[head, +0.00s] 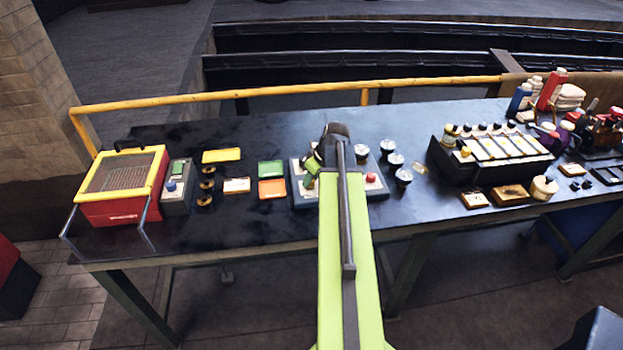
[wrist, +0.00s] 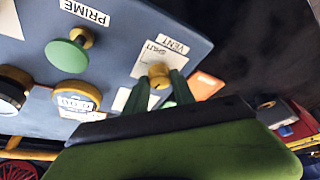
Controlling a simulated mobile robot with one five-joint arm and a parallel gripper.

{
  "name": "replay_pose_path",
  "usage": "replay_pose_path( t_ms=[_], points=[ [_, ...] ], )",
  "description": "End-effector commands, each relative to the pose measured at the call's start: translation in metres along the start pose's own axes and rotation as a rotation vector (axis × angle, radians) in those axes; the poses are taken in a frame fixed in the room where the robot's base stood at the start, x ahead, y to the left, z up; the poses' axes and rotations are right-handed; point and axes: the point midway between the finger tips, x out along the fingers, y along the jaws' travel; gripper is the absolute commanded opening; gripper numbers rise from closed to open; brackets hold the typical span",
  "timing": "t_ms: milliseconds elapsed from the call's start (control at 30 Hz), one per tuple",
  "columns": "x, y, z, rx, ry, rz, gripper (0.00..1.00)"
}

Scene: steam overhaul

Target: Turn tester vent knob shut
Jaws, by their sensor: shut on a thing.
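The tester (head: 305,197) is a grey panel box at the middle of the bench, largely covered by my arm in the head view. In the wrist view its panel (wrist: 115,40) carries a VENT label beside a small yellow vent knob (wrist: 158,72). My gripper (wrist: 160,82) has its two green fingers on either side of this knob and is shut on it. The fingers hide part of the knob, and its exact angle is hard to read. A green knob (wrist: 67,55) sits near the PRIME label, with round gauges below it.
A red box with a yellow rim (head: 107,210) stands at the bench's left end. Green and orange trays (head: 271,188) lie left of the tester, dark round pieces (head: 396,160) to its right. A black rack (head: 465,170) stands farther right. A yellow rail (head: 230,93) runs behind.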

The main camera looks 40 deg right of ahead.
Motion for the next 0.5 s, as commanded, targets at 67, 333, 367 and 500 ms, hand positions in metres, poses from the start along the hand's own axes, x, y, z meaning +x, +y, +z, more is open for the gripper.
replay_pose_path(
  t_ms=[67,333,367,500],
  points=[
    [-0.0002,-0.0014,0.0007,0.039,0.0,0.018,0.0],
    [-0.0002,-0.003,0.0005,0.25,0.0,0.105,0.0],
    [-0.0001,-0.0031,0.0005,0.276,-0.001,0.117,0.0],
    [0.0,-0.0034,0.0001,0.399,0.0,0.168,0.0]
  ],
)
